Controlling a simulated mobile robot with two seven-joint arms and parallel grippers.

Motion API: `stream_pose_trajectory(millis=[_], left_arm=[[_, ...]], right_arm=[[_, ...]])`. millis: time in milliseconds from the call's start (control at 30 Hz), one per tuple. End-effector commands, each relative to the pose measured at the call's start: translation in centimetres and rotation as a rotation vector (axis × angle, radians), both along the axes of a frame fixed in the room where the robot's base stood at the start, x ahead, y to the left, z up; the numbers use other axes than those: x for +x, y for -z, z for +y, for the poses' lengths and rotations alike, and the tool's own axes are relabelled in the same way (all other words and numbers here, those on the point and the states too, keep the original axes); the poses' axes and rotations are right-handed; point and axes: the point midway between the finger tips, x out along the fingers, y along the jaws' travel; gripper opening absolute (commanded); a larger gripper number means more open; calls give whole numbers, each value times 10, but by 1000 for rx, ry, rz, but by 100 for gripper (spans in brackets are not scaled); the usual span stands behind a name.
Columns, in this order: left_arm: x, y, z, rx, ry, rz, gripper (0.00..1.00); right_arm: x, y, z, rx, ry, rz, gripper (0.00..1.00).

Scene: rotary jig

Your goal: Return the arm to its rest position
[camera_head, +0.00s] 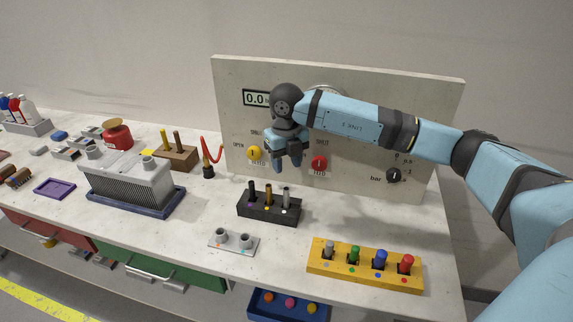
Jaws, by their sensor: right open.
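My right arm (345,121) comes in from the right and reaches across the front of the upright panel (440,95). My right gripper (287,162) points down and is open and empty. It hangs in front of the panel, between the yellow knob (254,153) and the red knob (319,163), above and behind the black block (268,210). Whether it touches the panel cannot be told. The arm hides part of the panel and a round part behind it. My left gripper is not in view.
A yellow block (316,268) with coloured plugs stands at the front right. A grey plate (233,243) with two sockets lies left of it. A finned grey unit (130,185) stands left on a blue tray (172,206). The bench is clear right of the black block.

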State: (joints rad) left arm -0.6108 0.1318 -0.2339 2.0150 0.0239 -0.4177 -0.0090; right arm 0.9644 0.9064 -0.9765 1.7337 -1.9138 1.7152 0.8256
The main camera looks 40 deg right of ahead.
Motion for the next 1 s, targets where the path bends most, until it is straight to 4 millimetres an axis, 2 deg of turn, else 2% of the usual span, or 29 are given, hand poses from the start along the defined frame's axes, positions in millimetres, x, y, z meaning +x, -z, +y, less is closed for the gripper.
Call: stream_pose_trajectory(millis=[300,367,433,467,567,633,700,800,900,1000], left_arm=[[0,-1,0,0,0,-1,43],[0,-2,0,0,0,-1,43],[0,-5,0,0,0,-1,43],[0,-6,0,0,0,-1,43],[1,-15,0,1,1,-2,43],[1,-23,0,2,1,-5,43],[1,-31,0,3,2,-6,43],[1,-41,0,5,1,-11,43],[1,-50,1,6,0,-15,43],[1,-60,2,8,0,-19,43]], right_arm=[[0,1,1,2,-2,1,44],[-2,3,6,21,-11,5,44],[-6,10,22,80,-38,15,44],[-9,15,33,122,-55,22,44],[-28,31,86,337,-121,51,44],[-47,39,134,551,-157,72,44],[-68,39,181,787,-160,87,44],[-93,28,232,1108,-98,93,44],[-108,9,265,1401,43,80,44],[-114,-6,279,1650,261,56,44]])
